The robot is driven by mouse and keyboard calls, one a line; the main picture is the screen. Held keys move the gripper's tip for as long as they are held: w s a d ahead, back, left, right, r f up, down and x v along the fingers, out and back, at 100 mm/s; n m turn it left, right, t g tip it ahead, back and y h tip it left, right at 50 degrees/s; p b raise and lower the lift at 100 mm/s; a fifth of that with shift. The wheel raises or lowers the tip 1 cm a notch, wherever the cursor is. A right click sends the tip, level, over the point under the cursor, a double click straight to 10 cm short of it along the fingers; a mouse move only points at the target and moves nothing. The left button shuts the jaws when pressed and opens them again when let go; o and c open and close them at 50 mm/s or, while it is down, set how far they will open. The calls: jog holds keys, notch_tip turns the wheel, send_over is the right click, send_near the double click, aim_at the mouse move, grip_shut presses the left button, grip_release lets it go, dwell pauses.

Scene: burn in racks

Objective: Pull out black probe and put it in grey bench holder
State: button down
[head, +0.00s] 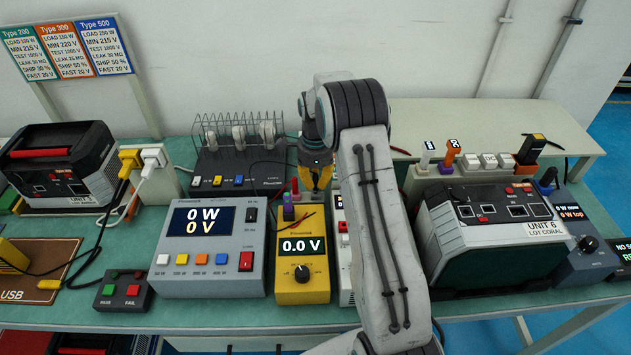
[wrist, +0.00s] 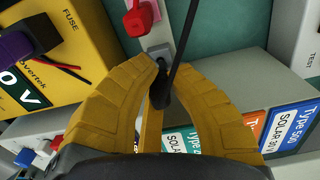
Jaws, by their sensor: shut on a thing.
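My gripper (head: 316,180) is behind the yellow meter, its yellow fingers pointing down. In the wrist view the fingers (wrist: 160,75) are closed on the black probe (wrist: 160,92), and a black cable runs up from it. Just beyond the fingertips is a pale grey block with a round grey socket (wrist: 160,52); a red plug (wrist: 140,16) sits at its upper end. I cannot tell whether the probe's tip is in the socket or above it. I cannot clearly identify the grey bench holder in either view.
The yellow meter (head: 303,255) reads 0.0 V, with a purple plug (wrist: 30,40) on it. A grey load box (head: 212,245) stands left and a wire rack (head: 238,140) behind. Unit 6 (head: 490,225) stands right. My arm hides part of the bench.

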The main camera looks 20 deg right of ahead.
jog(key=shift+f+b, duration=0.5)
jog(key=shift+f, duration=0.15)
dwell(0.5)
jog(key=c, duration=1.3)
grip_release()
jog(key=shift+r, duration=0.15)
